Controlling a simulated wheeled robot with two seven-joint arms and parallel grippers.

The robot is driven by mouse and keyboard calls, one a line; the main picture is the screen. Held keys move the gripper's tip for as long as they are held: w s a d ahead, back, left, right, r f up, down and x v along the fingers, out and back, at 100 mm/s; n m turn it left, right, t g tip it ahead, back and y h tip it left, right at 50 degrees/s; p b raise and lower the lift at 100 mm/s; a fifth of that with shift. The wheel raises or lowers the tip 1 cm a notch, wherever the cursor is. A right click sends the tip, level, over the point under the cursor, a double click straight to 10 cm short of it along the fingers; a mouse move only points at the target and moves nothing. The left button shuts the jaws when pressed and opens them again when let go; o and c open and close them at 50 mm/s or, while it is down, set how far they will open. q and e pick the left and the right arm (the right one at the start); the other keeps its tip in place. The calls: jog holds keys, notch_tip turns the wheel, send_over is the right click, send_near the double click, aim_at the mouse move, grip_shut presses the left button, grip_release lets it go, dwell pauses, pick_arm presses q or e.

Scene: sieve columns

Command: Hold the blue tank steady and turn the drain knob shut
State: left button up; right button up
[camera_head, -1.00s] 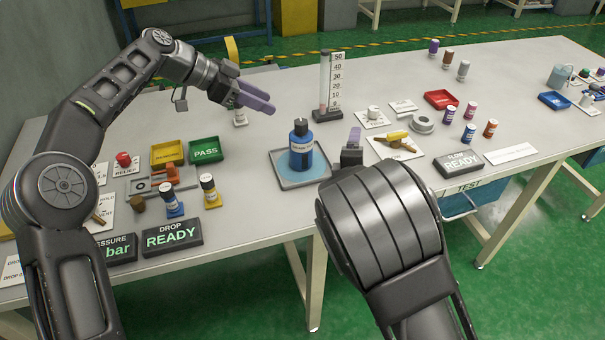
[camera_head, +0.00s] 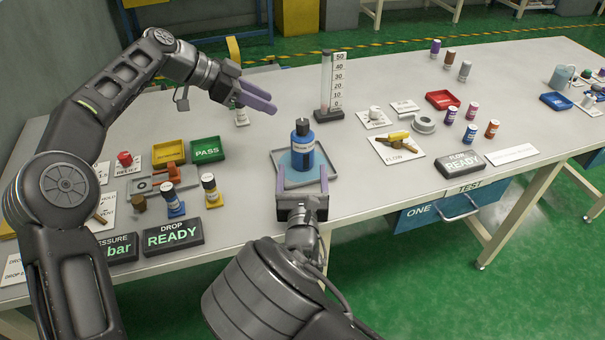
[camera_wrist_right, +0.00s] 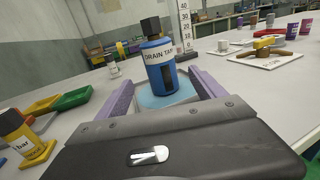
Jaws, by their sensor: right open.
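The blue tank (camera_head: 303,153) stands upright on a shallow grey tray with a light blue inside (camera_head: 281,163). In the right wrist view the tank (camera_wrist_right: 159,72) has a white label starting "DRAIN TA" and a black knob (camera_wrist_right: 150,26) on top; the knob also shows in the head view (camera_head: 302,122). My right gripper (camera_head: 303,180) is open at the tray's near side, its purple fingers pointing at the tank, one to each side of it in the wrist view, apart from it. My left gripper (camera_head: 256,92) is raised over the table, beyond and left of the tank, with its fingers apart and empty.
A graduated column (camera_head: 326,85) stands behind the tank. A card with a yellow-handled valve (camera_head: 398,138) lies to the right. Yellow (camera_head: 169,153) and green PASS (camera_head: 207,150) trays, small bottles and READY signs (camera_head: 173,236) surround it.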

aim_at(303, 157)
jog(key=shift+w, duration=3.9)
jog(key=shift+c, duration=0.6)
grip_shut()
